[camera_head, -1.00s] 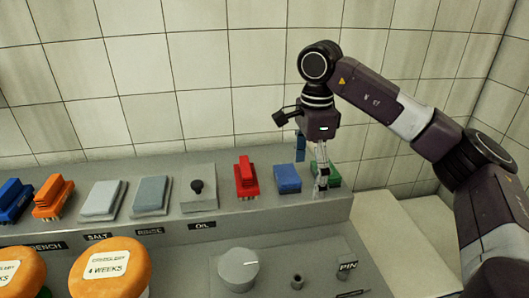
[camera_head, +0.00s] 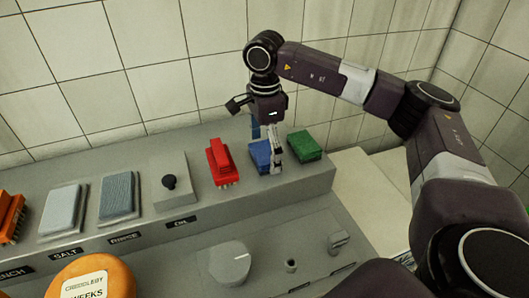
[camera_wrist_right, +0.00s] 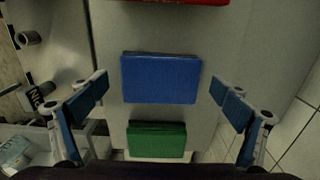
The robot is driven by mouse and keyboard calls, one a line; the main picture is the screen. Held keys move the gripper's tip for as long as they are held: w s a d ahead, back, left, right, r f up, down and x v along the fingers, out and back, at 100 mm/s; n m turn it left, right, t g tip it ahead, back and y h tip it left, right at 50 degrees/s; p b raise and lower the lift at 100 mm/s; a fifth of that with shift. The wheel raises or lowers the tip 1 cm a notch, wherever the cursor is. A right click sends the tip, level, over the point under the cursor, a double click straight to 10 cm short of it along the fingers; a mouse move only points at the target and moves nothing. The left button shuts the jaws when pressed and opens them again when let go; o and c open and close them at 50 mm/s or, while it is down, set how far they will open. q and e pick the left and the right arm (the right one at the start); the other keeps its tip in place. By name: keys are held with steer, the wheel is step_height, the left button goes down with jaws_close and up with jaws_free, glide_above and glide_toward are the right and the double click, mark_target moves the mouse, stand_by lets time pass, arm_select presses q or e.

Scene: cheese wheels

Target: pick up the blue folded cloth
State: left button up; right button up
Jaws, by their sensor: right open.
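The blue folded cloth (camera_head: 261,154) lies on the raised grey shelf, between a red brush and a green folded cloth. In the right wrist view the blue cloth (camera_wrist_right: 160,79) is a flat rectangle in the middle of the picture. My right gripper (camera_head: 268,145) is above the blue cloth and partly hides it in the head view. In the right wrist view its two blue-padded fingers (camera_wrist_right: 160,98) are wide apart, one on each side of the cloth, with nothing between them. I cannot tell how high the fingertips are above it. My left gripper is not in view.
The green folded cloth (camera_head: 304,145) lies right of the blue one. The red brush (camera_head: 221,163) stands to its left. A tiled wall (camera_head: 150,60) rises behind the shelf. An orange cheese wheel (camera_head: 95,277) is at front left.

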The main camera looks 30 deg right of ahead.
steer(key=shift+f, duration=0.3)
steer(key=c, duration=1.2)
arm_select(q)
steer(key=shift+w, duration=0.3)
arm_select(e)
steer(key=shift+o, duration=0.2)
steer(key=shift+r, duration=0.45)
step_height(320, 180, up, 10)
steer(key=b, duration=0.2)
step_height(320, 180, up, 9)
steer(key=p, duration=0.3)
glide_above(264, 151)
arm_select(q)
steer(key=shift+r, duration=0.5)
arm_select(e)
steer(key=shift+s, duration=0.15)
